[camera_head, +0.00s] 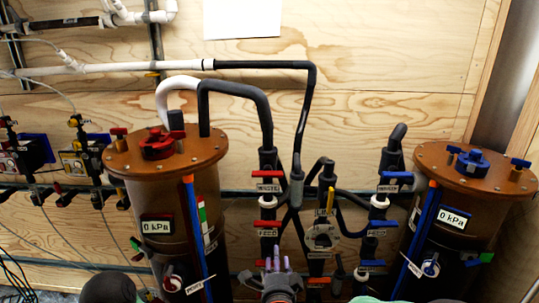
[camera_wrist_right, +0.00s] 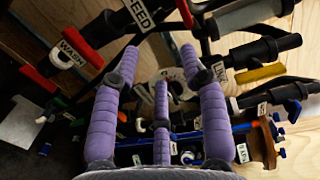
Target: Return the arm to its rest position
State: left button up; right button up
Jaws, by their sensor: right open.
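My right gripper (camera_head: 277,262) is at the bottom middle of the head view, in front of the pipework. In the wrist view my right gripper (camera_wrist_right: 160,80) shows its purple padded fingers spread apart with nothing held between them. Pipes and valves are seen behind and between the fingers; I cannot tell how close they are. My left gripper does not show.
A brown filter tank with a red knob (camera_head: 158,146) stands left, and one with a blue knob (camera_head: 472,162) stands right. Between them are black pipes with red valve handles (camera_head: 268,188) and blue valve handles (camera_head: 396,174). A yellow handle (camera_wrist_right: 261,73) is beside the fingers.

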jog(key=s+d+f+n+g+y+p, duration=0.1)
jog(key=s+d+f+n+g, duration=0.15)
jog(key=f, duration=0.45)
jog(key=s+d+f+n+g+p, duration=0.1)
jog(key=s+f+n+g, duration=0.15)
jog(key=f, duration=0.45)
jog(key=s+d+f+n+g+y+p, duration=0.1)
jog(key=d+f+n+g+p, duration=0.15)
jog(key=f, duration=0.55)
jog(key=s+f+n+g+y+p, duration=0.1)
jog(key=s+f+n+g, duration=0.2)
jog(key=s, duration=0.8)
jog(key=s+d+f+n+g+y+p, duration=0.1)
jog(key=s+f+n+g, duration=0.3)
jog(key=s+f+g, duration=0.2)
jog(key=s+f, duration=0.2)
jog(key=s, duration=0.2)
jog(key=shift+s, duration=0.4)
